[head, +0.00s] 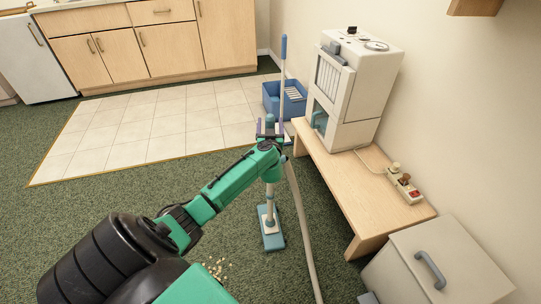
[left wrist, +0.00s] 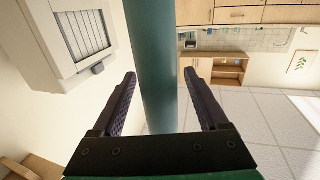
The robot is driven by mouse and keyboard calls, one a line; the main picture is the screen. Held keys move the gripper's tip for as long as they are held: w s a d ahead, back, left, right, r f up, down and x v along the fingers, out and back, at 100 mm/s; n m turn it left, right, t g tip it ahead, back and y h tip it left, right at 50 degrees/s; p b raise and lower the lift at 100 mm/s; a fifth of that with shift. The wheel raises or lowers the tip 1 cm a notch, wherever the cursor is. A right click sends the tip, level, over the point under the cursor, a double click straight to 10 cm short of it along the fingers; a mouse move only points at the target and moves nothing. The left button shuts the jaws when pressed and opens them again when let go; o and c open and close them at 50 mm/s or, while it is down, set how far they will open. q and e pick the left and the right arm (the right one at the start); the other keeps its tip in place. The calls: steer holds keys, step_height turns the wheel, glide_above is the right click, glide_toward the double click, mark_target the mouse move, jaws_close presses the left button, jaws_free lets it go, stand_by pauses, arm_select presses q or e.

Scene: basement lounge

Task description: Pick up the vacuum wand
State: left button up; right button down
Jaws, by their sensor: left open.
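The vacuum wand (head: 269,196) stands nearly upright on the carpet, with a blue-and-white floor head (head: 271,229) at its foot and a pale hose (head: 301,220) beside it. My left gripper (head: 270,131) is at the wand's upper part, and my wrist hides some of the wand there. In the left wrist view, the wand's teal tube (left wrist: 153,60) runs between the two open dark fingers of this gripper (left wrist: 160,76). A gap shows on the side of each finger, and neither finger visibly presses on the tube. My right gripper is not in view.
A wooden bench (head: 335,187) with a white machine (head: 352,85) stands close on the right. A grey box with a handle (head: 440,262) is in front of it. A blue bucket (head: 292,104) with a mop stands behind. Crumbs (head: 216,267) lie on the carpet; the tiles (head: 140,128) are clear.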

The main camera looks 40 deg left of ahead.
arm_select(q)
steer(key=shift+w+a+f, duration=0.1)
steer(key=shift+w+a, duration=0.1)
steer(key=shift+w, duration=0.05)
steer(key=shift+s, duration=0.1)
steer(key=shift+c, duration=0.4)
jaws_close()
steer(key=shift+d, duration=0.1)
stand_by(0.6)
steer(key=shift+r, duration=0.25)
